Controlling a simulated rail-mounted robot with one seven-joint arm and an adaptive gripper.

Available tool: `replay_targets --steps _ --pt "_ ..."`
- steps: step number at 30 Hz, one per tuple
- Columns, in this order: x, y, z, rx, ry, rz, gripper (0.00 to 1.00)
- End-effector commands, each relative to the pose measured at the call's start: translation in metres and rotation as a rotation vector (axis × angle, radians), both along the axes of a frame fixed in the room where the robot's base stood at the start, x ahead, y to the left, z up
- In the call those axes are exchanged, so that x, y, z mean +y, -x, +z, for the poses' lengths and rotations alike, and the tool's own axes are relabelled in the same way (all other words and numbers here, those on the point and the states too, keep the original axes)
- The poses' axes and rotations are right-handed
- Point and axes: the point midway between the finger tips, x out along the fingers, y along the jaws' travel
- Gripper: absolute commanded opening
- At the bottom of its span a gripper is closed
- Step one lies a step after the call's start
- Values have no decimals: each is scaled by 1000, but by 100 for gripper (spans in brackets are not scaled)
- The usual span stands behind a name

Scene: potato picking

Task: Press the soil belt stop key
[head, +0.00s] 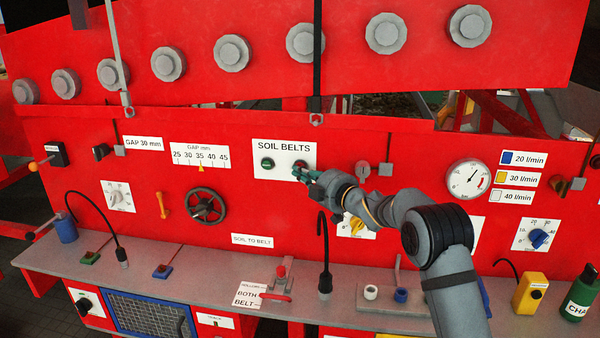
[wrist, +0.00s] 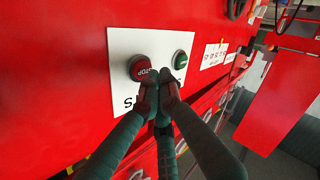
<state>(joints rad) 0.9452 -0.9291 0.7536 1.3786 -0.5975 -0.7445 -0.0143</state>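The soil belts panel is a white plate (head: 284,148) lettered SOIL BELTS on the red machine wall. It carries a green key (head: 267,163) on the left and a red stop key (head: 300,164) on the right. In the wrist view the plate appears turned, with the red key marked STOP (wrist: 139,67) left of the green key (wrist: 180,60). My gripper (head: 305,173) is at the plate's right side, its fingertips overlapping the stop key's lower edge. In the wrist view my gripper (wrist: 158,82) has its fingers together and empty. I cannot tell whether the tips touch the key.
A handwheel (head: 206,205) and a gap scale (head: 200,156) are left of the panel. A pressure dial (head: 468,179) is to the right. Below, a grey shelf (head: 205,279) holds a red lever (head: 280,272), black goosenecks and a yellow box (head: 530,293).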

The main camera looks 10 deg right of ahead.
Motion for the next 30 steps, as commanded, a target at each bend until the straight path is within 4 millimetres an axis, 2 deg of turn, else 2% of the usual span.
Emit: replay_targets --steps 14,30 --pt "2 5 -1 -1 0 1 0" --pt "18 48 -3 0 1 0 0"
